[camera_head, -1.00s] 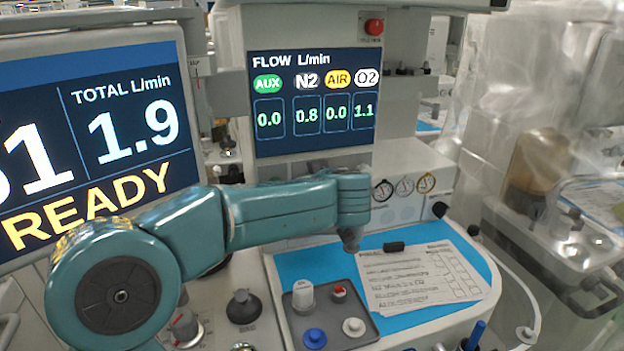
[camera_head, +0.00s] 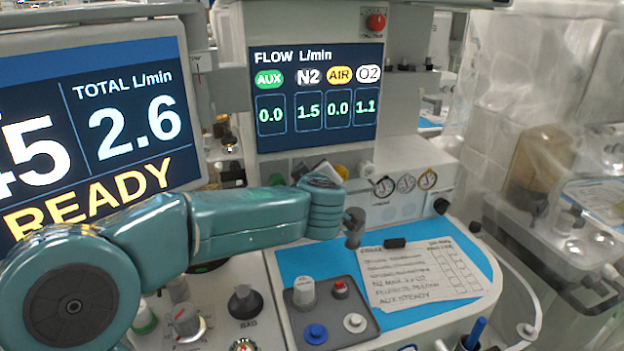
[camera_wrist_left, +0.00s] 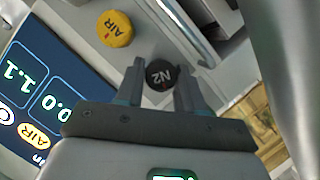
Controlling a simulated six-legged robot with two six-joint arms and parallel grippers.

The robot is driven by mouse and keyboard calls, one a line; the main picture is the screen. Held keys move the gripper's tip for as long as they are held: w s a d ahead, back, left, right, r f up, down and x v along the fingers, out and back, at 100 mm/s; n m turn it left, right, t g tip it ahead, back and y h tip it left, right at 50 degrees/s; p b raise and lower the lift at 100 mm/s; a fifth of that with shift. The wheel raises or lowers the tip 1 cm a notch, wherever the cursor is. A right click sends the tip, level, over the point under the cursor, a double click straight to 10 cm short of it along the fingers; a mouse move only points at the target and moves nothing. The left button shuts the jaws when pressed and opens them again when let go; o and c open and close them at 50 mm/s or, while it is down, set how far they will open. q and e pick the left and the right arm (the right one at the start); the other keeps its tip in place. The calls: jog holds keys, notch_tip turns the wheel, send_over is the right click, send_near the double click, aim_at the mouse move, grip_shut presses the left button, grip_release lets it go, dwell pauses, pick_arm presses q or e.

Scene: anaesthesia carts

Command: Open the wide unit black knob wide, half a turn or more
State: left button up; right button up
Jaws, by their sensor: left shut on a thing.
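The black knob (camera_wrist_left: 160,74), marked N2, sits between the fingertips of my left gripper (camera_wrist_left: 160,84) in the left wrist view. The gripper is shut on it, one finger on each side. A yellow AIR knob (camera_wrist_left: 114,29) is beside it, clear of the fingers; it also shows in the head view (camera_head: 342,171). In the head view my left arm crosses in front of the unit below the flow screen (camera_head: 316,98), and the wrist hides most of the black knob and fingertips. The flow screen reads N2 1.5, O2 1.1, AUX and AIR 0.0. My right gripper is not in view.
A large monitor (camera_head: 135,122) reads total 2.6 and READY. A white knob (camera_head: 366,170) is right of the yellow one. A grey tray (camera_head: 336,343) and a written sheet (camera_head: 425,275) lie on the worktop under the arm. Gauges (camera_head: 405,184) are to the right.

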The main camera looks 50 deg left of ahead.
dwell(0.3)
pick_arm(q)
jog(key=o, duration=0.7)
jog(key=p+v, duration=0.3)
jog(key=v, duration=1.3)
jog(key=shift+s+d+f, duration=0.1)
jog(key=shift+s, duration=0.05)
